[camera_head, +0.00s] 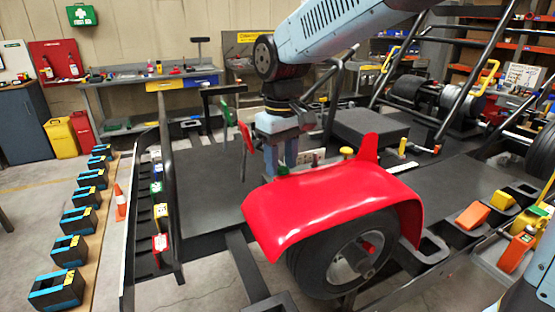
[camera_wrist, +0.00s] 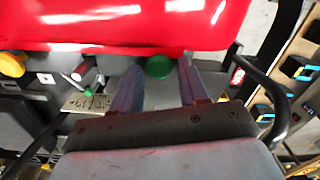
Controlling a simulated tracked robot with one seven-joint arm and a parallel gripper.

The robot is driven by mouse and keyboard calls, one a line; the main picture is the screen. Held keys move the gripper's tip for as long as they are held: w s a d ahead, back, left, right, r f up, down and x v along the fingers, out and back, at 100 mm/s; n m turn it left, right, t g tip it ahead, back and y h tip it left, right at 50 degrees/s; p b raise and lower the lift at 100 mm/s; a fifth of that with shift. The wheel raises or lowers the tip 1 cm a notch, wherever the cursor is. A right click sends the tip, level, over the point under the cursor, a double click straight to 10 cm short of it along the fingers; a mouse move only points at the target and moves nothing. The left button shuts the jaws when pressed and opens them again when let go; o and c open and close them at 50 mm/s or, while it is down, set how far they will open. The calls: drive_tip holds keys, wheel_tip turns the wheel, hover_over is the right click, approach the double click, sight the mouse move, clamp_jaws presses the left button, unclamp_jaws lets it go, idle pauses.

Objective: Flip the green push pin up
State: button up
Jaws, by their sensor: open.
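The green push pin, seen as a round green cap (camera_wrist: 158,67), shows in the wrist view beside the edge of the red fender. My gripper (camera_wrist: 159,75) is open, with one finger on each side of the cap in that picture. I cannot tell whether either finger touches it. In the head view my gripper (camera_head: 281,160) points down behind the red fender (camera_head: 335,190), and a bit of the green cap (camera_head: 282,170) shows near the fingertips. The fender hides the lower part of the pin, so its tilt is unclear.
A yellow knob (camera_head: 346,152) stands right of my gripper, also in the wrist view (camera_wrist: 12,64). A red-ended pin (camera_wrist: 82,70) and a small plate (camera_wrist: 88,101) lie nearby. The wheel (camera_head: 345,255) and dark frame bars (camera_head: 172,165) crowd the space.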

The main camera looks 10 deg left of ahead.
clamp_jaws()
idle(0.5)
